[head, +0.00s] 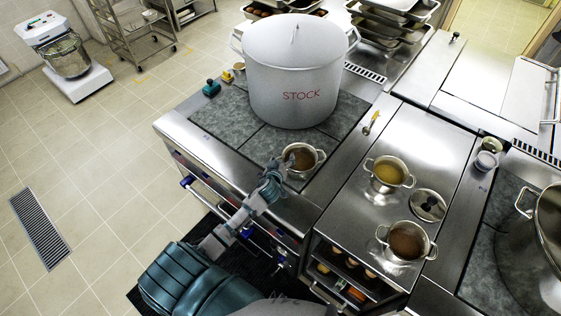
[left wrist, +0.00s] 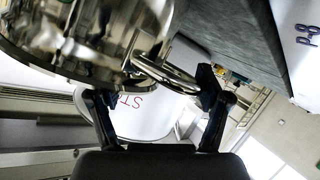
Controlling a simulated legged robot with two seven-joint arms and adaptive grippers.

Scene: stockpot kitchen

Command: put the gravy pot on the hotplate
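A small steel pot (head: 304,160) with brown contents stands at the front of the dark hotplate (head: 225,117). A second small pot with brown contents (head: 406,241) stands on the steel counter; I cannot tell from looks alone which is gravy. My left gripper (head: 274,170) is at the left side of the pot on the hotplate. In the left wrist view its fingers (left wrist: 152,90) are spread apart, with the pot's loop handle (left wrist: 165,74) between them and the shiny pot body (left wrist: 85,35) close above. They do not appear closed on it. My right gripper is not in view.
A large white stockpot (head: 292,75) marked STOCK fills the back of the hotplate. A pot of yellow liquid (head: 389,172) and a loose lid (head: 428,205) are on the counter. A spoon (head: 371,123) lies near the hotplate's right edge. Another big pot (head: 548,245) stands far right.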

